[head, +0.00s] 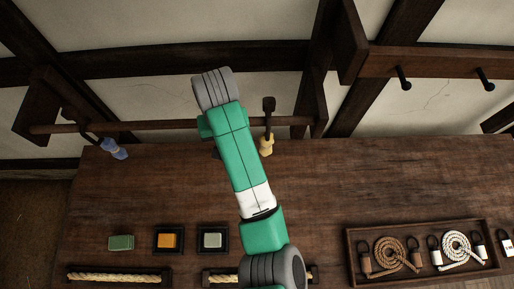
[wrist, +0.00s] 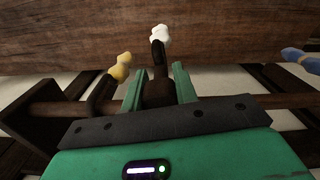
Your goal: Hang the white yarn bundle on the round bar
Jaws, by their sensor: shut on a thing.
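The white yarn bundle (wrist: 160,34) is in the wrist view, at the far end of a dark loop (wrist: 158,58). My gripper (wrist: 159,82) is shut on the bundle's dark upper part, between its green fingers. The round bar (head: 165,126) runs across the head view below the wall beam; in the wrist view the bar (wrist: 240,102) passes behind my gripper. I cannot tell whether the loop is around the bar or only beside it. In the head view my arm hides my gripper and the white bundle.
A yellow bundle (head: 266,145) and a blue bundle (head: 113,149) hang from the bar on either side of my arm. Two wall pegs (head: 404,80) are at upper right. A tray (head: 350,262) with coiled ropes lies at right. The middle of the bench (head: 360,185) is clear.

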